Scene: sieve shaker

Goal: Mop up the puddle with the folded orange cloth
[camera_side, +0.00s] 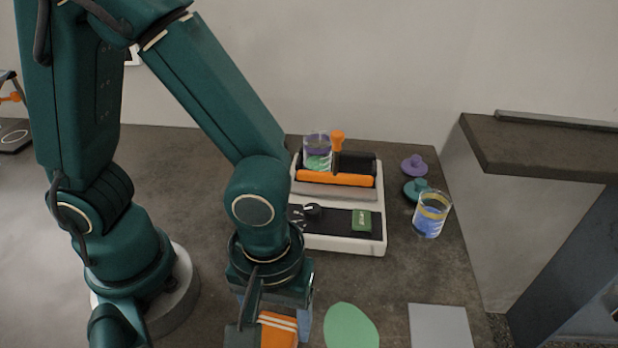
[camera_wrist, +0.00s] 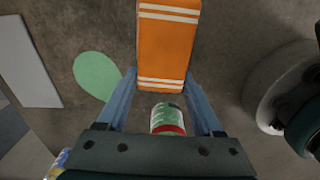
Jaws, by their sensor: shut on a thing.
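The folded orange cloth (camera_side: 277,335) with white stripes is between the blue fingers of my gripper (camera_side: 274,318), which is shut on it. In the wrist view the cloth (camera_wrist: 167,52) stretches from between the fingertips (camera_wrist: 161,74) to the top edge. I cannot tell whether it touches the table. The puddle (camera_side: 350,327) is a flat pale green patch on the dark table, just right of my gripper and apart from the cloth. In the wrist view the puddle (camera_wrist: 97,75) lies left of the fingers, partly close behind the left one.
A white shaker (camera_side: 340,242) stands behind the puddle. A banded blue jar (camera_side: 431,215), a purple lid (camera_side: 413,165) and a teal lid (camera_side: 416,189) are right of it. A grey plate (camera_side: 440,326) lies right of the puddle. A green-and-red can (camera_wrist: 168,118) shows between my fingers.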

